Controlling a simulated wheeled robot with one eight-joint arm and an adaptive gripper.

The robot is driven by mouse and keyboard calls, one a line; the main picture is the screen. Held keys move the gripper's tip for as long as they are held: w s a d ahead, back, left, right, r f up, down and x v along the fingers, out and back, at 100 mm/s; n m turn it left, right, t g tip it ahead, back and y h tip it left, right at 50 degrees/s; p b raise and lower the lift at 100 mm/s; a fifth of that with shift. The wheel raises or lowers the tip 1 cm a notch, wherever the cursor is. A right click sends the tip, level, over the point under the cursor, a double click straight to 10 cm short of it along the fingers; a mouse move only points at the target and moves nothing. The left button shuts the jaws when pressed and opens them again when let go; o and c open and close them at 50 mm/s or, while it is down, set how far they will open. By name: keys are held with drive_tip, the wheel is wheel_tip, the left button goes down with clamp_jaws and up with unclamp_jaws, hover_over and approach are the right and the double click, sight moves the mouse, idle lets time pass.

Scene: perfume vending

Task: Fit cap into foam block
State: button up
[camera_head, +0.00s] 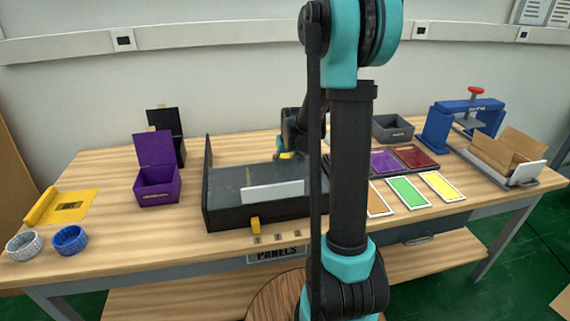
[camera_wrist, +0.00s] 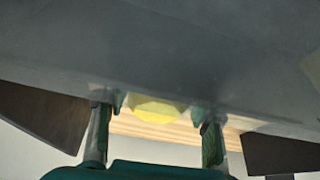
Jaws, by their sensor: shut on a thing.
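My gripper (camera_head: 289,153) is at the back edge of a dark grey tray (camera_head: 225,209) in the head view, partly hidden by my arm. It is shut on a small yellow piece, which shows between the fingers in the wrist view (camera_wrist: 155,109). Whether this piece is the cap I cannot tell. In the wrist view a broad grey surface (camera_wrist: 160,50) fills the upper part, close to the fingertips. A flat white block (camera_head: 273,192) lies in the tray; I cannot tell whether it is the foam block.
A purple open box (camera_head: 158,185) and a black one (camera_head: 165,130) stand left. A yellow clip (camera_head: 255,224) is on the tray's front. Coloured cards (camera_head: 408,192), a grey bin (camera_head: 392,128), a blue press (camera_head: 437,130) and a cardboard box (camera_head: 508,150) are right. Tape rolls (camera_head: 69,240) lie front left.

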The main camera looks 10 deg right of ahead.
drive_tip(key=shift+f, duration=0.1)
drive_tip(key=o, duration=1.2)
